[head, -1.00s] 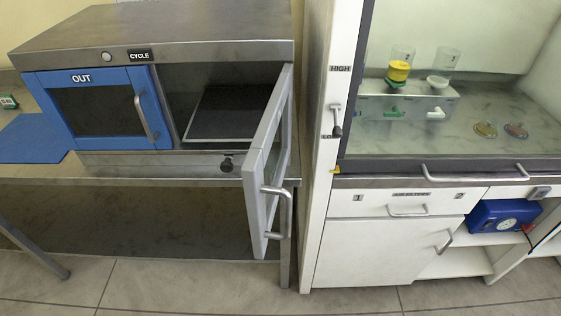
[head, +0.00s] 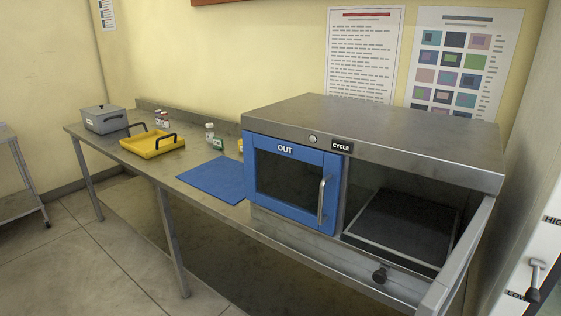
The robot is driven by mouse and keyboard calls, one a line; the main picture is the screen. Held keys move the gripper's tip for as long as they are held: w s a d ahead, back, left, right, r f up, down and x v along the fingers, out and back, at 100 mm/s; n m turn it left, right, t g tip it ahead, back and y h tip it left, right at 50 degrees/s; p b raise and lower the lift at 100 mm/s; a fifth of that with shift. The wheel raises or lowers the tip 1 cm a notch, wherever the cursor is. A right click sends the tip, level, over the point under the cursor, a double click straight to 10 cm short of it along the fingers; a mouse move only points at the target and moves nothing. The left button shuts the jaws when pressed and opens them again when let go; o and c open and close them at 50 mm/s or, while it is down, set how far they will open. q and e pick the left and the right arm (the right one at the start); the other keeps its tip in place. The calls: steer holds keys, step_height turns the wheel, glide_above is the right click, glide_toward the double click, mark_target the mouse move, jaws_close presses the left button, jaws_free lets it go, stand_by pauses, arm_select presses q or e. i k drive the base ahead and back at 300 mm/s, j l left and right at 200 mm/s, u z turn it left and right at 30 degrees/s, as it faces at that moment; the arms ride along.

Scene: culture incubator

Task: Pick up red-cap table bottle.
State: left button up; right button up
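Two small bottles (head: 162,119) with what look like red or dark caps stand close together on the steel table, just behind the yellow tray. They are small in the head view, so I cannot clearly tell their caps apart. A pale bottle (head: 210,131) stands further right on the table, behind the blue mat. Neither of my grippers is in view.
The yellow tray (head: 147,149) with dark handles and a grey lidded box (head: 104,125) stand on the table's left. A small green-labelled item (head: 218,143) sits behind the mat.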

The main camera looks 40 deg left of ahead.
mark_target(165, 118)
steer(key=u, duration=1.9)
steer(key=i+j+u, duration=0.1)
steer(key=i+j, duration=0.15)
steer(key=i, duration=0.3)
steer(key=i+j, duration=0.25)
steer(key=i, duration=0.25)
steer(key=i+j+u, duration=0.15)
steer(key=i, duration=0.4)
steer(key=i+j+u, duration=0.1)
steer(key=i, duration=0.45)
steer(key=j, duration=0.1)
